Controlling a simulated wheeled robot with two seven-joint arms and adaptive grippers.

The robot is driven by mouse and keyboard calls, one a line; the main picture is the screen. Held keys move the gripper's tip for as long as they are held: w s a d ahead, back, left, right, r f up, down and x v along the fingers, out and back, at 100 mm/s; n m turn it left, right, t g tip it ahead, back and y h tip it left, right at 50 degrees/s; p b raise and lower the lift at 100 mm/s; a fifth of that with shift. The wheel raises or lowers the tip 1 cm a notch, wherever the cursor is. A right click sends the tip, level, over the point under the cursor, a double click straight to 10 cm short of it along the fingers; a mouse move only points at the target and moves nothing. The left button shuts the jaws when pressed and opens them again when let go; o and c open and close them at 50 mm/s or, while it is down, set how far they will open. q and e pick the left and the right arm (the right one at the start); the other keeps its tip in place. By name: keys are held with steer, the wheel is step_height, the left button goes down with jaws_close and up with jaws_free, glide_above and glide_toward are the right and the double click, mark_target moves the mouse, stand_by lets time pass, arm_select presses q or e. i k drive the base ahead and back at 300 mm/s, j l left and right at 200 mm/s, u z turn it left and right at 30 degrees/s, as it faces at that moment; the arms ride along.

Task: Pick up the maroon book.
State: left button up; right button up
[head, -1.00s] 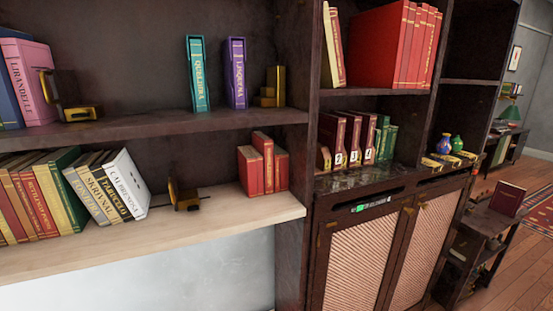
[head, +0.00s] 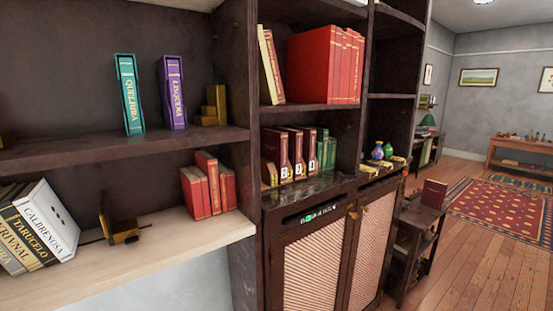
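A maroon book (head: 434,194) stands upright on top of a small dark wooden side table (head: 422,215), at the right of the head view beyond the bookcase. Several brown-maroon volumes with white number labels (head: 284,155) also stand upright on a middle shelf of the bookcase, beside small green books (head: 326,150). Neither of my grippers shows in the head view, so I cannot see whether they are open or shut.
The dark bookcase with cabinet doors (head: 311,265) fills the left and middle. A pale wooden shelf (head: 150,262) juts out at lower left. Wooden floor (head: 460,268) and a red patterned rug (head: 500,207) lie open at right. A wooden table (head: 518,146) stands far back.

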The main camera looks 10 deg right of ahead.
mark_target(434, 194)
steer(key=z, duration=1.7)
steer(key=i+l+u, duration=0.2)
steer(key=i+u, duration=0.25)
steer(key=i+l+u, duration=0.2)
steer(key=u, duration=0.25)
steer(key=i+l+u, duration=0.25)
steer(key=l+u, duration=0.25)
steer(key=i+l+u, duration=0.15)
steer(key=l+u, duration=0.3)
steer(key=i+l+u, duration=0.1)
steer(key=l+u, duration=0.35)
